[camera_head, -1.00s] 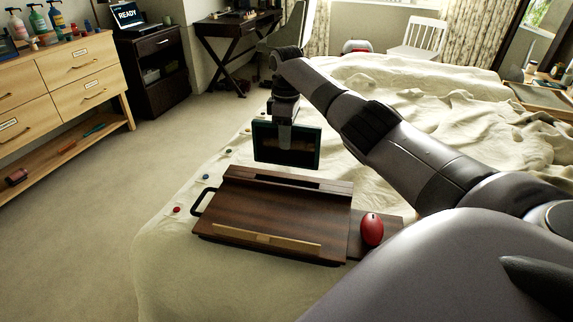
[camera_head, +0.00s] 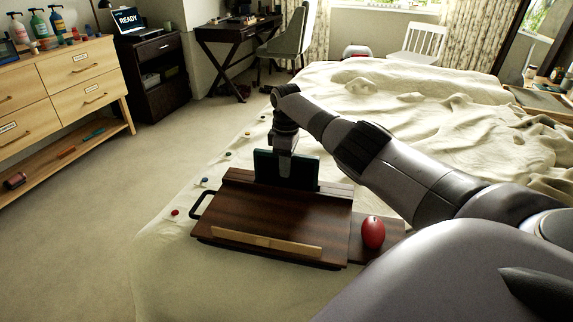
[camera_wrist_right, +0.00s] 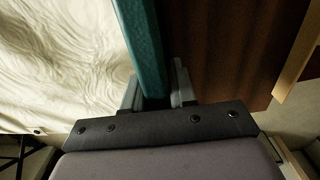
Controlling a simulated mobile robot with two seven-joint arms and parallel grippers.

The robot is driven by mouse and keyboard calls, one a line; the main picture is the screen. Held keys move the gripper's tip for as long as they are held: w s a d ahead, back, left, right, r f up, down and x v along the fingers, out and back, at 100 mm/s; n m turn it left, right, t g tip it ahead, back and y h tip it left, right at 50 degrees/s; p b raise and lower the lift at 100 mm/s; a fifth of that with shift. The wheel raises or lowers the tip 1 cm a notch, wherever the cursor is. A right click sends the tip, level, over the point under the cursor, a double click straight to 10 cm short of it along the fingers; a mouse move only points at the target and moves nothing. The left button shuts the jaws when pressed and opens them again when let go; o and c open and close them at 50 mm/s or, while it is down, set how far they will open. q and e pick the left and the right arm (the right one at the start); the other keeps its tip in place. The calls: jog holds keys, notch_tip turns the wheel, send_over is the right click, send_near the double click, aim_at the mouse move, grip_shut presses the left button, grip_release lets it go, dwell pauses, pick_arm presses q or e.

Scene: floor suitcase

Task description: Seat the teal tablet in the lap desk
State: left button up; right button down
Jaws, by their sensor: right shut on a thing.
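The teal tablet (camera_head: 303,172) stands upright at the back edge of the brown wooden lap desk (camera_head: 270,215), where the slot showed. Its lower edge is at the desk and hidden, so I cannot tell how deep it sits. My right gripper (camera_head: 285,152) is shut on the tablet's top edge from above. In the right wrist view the tablet's teal edge (camera_wrist_right: 138,40) runs between the two fingers (camera_wrist_right: 155,90), with the dark wood of the lap desk (camera_wrist_right: 215,50) to its right. My left gripper is not in view.
The lap desk lies on the cream bed (camera_head: 400,115). A red mouse (camera_head: 373,232) sits on its right extension, and a black handle (camera_head: 200,204) is on its left. Small coloured buttons lie along the bed's left edge. A wooden dresser (camera_head: 60,85) stands at the left, with open floor between.

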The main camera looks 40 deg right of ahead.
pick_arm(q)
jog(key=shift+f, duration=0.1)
pick_arm(e)
jog(key=c, duration=0.9)
grip_release()
jog(key=shift+r, duration=0.25)
notch_tip(320, 180, up, 11)
jog(key=shift+f+p, duration=0.15)
jog(key=shift+p, duration=0.85)
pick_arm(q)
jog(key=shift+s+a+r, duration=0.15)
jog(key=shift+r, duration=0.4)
pick_arm(e)
jog(key=shift+r, duration=0.55)
